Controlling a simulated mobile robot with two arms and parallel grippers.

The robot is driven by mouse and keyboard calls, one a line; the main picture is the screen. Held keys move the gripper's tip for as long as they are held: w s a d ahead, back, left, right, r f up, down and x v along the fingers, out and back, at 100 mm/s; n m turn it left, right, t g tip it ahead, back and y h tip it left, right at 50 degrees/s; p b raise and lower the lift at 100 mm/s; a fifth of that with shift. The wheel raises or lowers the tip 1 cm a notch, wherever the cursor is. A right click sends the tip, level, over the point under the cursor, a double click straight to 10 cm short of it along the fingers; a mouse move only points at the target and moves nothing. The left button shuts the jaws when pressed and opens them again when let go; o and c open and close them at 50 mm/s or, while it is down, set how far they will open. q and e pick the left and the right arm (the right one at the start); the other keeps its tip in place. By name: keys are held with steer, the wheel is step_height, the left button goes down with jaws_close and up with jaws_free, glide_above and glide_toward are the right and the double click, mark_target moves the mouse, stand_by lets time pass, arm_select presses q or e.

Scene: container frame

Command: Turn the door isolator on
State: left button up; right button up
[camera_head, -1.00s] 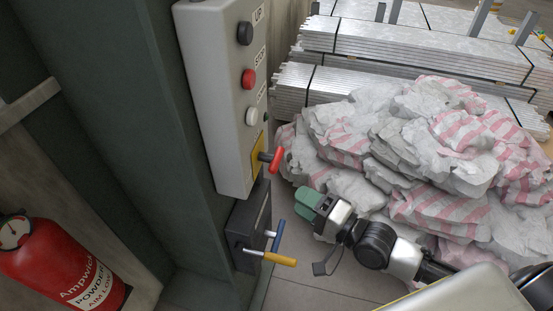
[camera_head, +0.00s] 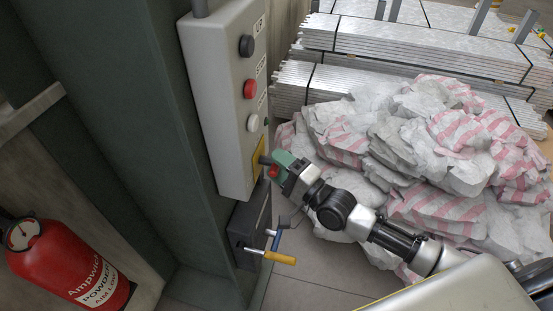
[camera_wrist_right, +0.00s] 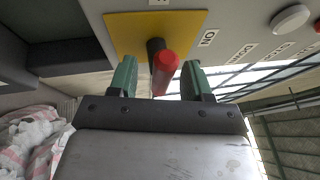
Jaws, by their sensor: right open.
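The door isolator is a red handle (camera_head: 273,172) on a dark shaft, set on a yellow plate (camera_head: 258,157) low on a grey control box (camera_head: 217,100). My right gripper (camera_head: 280,165) is at the handle, and its green fingers partly hide it in the head view. In the right wrist view the red handle (camera_wrist_right: 165,68) stands between the two open green fingers (camera_wrist_right: 158,82), with the yellow plate (camera_wrist_right: 140,32) behind it. A gap shows on each side of the handle. An ON label (camera_wrist_right: 208,38) is beside the plate. My left gripper is out of view.
Black (camera_head: 247,46), red (camera_head: 250,89) and white (camera_head: 252,123) buttons sit above the isolator. A dark box with blue and yellow levers (camera_head: 279,258) is just below. A fire extinguisher (camera_head: 62,262) stands at left. Rubble bags (camera_head: 430,150) lie behind my right arm.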

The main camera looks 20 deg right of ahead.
steer(key=shift+w+a, duration=0.2)
steer(key=shift+w, duration=0.05)
